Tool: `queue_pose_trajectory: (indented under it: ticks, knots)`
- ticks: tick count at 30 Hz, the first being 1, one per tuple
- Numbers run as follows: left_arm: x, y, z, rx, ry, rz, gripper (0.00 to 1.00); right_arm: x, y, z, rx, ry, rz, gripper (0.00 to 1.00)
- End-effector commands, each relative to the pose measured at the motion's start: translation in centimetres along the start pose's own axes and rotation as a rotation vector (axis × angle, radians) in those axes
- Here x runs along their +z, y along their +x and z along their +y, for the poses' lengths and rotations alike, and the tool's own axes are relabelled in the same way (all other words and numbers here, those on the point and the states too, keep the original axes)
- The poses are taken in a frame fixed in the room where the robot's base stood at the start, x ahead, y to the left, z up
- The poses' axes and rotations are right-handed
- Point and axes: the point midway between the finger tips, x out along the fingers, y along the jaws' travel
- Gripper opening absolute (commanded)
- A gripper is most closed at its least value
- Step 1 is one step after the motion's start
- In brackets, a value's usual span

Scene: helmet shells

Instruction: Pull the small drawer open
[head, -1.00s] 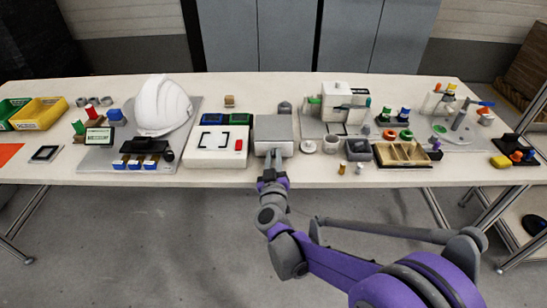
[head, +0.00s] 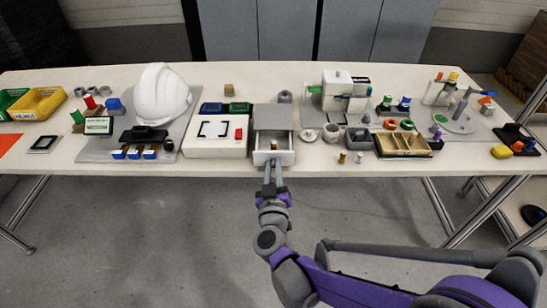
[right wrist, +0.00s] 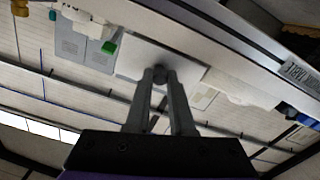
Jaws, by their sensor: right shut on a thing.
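The small drawer (head: 286,158) has a white front and stands pulled out of its grey-topped cabinet (head: 273,116), near the table's front edge. A small brown cylinder (head: 274,145) shows inside it. My right gripper (head: 274,168) is in front of the drawer, its fingers shut on the drawer's handle, which they mostly hide. In the right wrist view the two fingers (right wrist: 160,76) close around a small dark round knob against the pale drawer front (right wrist: 132,62). My left gripper is in neither view.
A white box with a red button (head: 212,142) stands just left of the cabinet. A grey cup (head: 331,132), small cylinders (head: 342,157) and a divided wooden tray (head: 404,144) are to the right. A white helmet shell (head: 160,95) is further left.

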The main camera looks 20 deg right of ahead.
Motion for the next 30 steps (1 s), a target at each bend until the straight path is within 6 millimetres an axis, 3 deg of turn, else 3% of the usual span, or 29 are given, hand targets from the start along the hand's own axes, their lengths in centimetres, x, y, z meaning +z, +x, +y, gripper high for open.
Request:
queue_pose_trajectory:
  ticks: [8, 9, 13, 23, 30]
  knots:
    - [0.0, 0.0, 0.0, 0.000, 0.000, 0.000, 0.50, 0.0, -0.1, 0.0, 0.001, -0.002, 0.000, 0.00]
    - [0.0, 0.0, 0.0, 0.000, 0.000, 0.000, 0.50, 0.0, -0.1, 0.0, 0.001, -0.001, 0.000, 0.28]
    - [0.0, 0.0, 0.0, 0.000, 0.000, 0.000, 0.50, 0.0, 0.0, 0.0, 0.001, -0.001, 0.000, 0.51]
    - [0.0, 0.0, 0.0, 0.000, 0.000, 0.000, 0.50, 0.0, -0.2, 0.0, 0.000, -0.001, 0.000, 0.51]
    - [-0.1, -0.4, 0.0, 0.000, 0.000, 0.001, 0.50, -0.1, -3.7, -0.1, -0.004, 0.001, 0.001, 0.51]
